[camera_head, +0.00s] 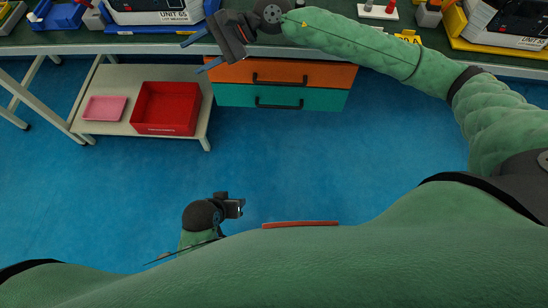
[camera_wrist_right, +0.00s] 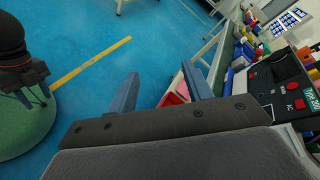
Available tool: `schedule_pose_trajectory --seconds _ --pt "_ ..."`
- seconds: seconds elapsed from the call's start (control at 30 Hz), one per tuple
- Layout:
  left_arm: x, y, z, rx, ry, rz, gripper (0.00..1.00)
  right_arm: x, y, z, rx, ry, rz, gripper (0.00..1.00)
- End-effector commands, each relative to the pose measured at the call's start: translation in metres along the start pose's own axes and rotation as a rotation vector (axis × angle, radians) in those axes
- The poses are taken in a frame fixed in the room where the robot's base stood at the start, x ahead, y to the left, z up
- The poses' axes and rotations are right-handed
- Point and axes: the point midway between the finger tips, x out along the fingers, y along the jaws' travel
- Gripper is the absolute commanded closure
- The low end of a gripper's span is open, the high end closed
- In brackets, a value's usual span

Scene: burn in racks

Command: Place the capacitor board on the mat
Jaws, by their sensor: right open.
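My right gripper (camera_head: 197,54) is open and empty, its two blue-grey fingers spread at the front edge of the bench. In the right wrist view its fingers (camera_wrist_right: 165,85) are apart with nothing between them. My left gripper (camera_head: 238,208) is low over the blue floor. In the right wrist view the left gripper (camera_wrist_right: 34,96) shows small, its fingers apart and seemingly empty. I cannot make out a capacitor board in either view. I cannot identify the mat with certainty; the bench top (camera_head: 50,37) is dark green.
A low shelf holds a red bin (camera_head: 167,87) and a pink tray (camera_head: 105,108). Orange and teal drawers (camera_head: 275,95) hang under the bench. Grey units (camera_head: 160,8) and a blue bin (camera_head: 63,16) stand on the bench. The blue floor is clear.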

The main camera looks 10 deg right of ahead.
Motion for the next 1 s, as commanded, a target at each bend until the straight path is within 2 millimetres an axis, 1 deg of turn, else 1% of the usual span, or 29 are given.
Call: schedule_pose_trajectory --seconds 0.03,0.1,0.2,0.33,0.47,0.57,0.63,0.77,0.87,0.97,1.0 --pt "0.0 0.0 0.0 0.0 0.001 0.0 0.58 0.011 0.001 0.012 0.09 -0.069 -0.055 0.5" --pt "0.0 0.0 -0.001 0.0 0.001 0.0 0.58 0.019 -0.002 0.027 0.223 -0.159 -0.132 0.5" --pt "0.0 0.0 -0.001 0.0 0.001 0.0 0.58 0.026 -0.009 0.042 0.42 -0.285 -0.238 0.5" --pt "0.0 0.0 -0.001 0.0 0.001 0.0 0.58 0.027 -0.018 0.053 0.689 -0.446 -0.369 0.5" --pt "0.001 0.0 -0.001 0.0 0.0 0.0 0.58 0.021 -0.024 0.051 0.97 -0.604 -0.493 0.5" --pt "0.001 0.0 0.0 0.0 0.0 0.0 0.58 0.013 -0.025 0.042 1.189 -0.723 -0.587 0.5" --pt "0.001 0.0 0.0 0.0 0.0 0.0 0.58 0.007 -0.022 0.032 1.345 -0.805 -0.651 0.5" --pt "0.001 0.0 0.0 0.0 -0.001 0.0 0.58 -0.003 -0.009 0.006 1.639 -0.957 -0.771 0.5" --pt "0.001 0.0 0.001 -0.001 -0.001 0.0 0.58 -0.01 0.008 -0.018 1.865 -1.072 -0.863 0.5" --pt "0.001 0.0 0.001 -0.001 -0.002 0.0 0.58 -0.015 0.033 -0.043 2.089 -1.184 -0.96 0.5" --pt "0.001 0.0 0.001 -0.001 -0.002 0.0 0.58 -0.017 0.045 -0.054 2.178 -1.228 -0.999 0.5"
